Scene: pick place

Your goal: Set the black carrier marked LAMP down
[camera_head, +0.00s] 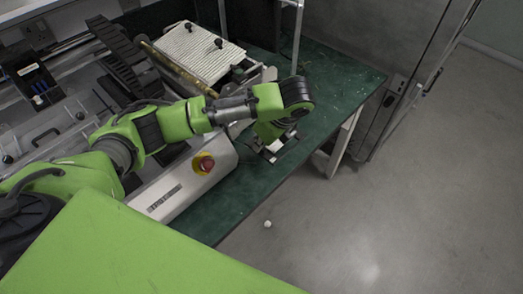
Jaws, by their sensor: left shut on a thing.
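My left arm reaches in from the left, and its gripper (270,152) is over the green bench top (213,209), near its front edge. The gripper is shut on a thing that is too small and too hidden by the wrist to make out. Whether it touches the bench is unclear. No LAMP marking is readable. A black holder (31,82) with small white and blue items sits at the far left, well away from the gripper. My right gripper is not in view.
A metal machine with a red and yellow stop button (204,163) stands just left of the gripper. A ribbed white plate (199,53) lies behind it. The green bench is clear to the right. A small white object (267,224) shows against the grey floor (400,200).

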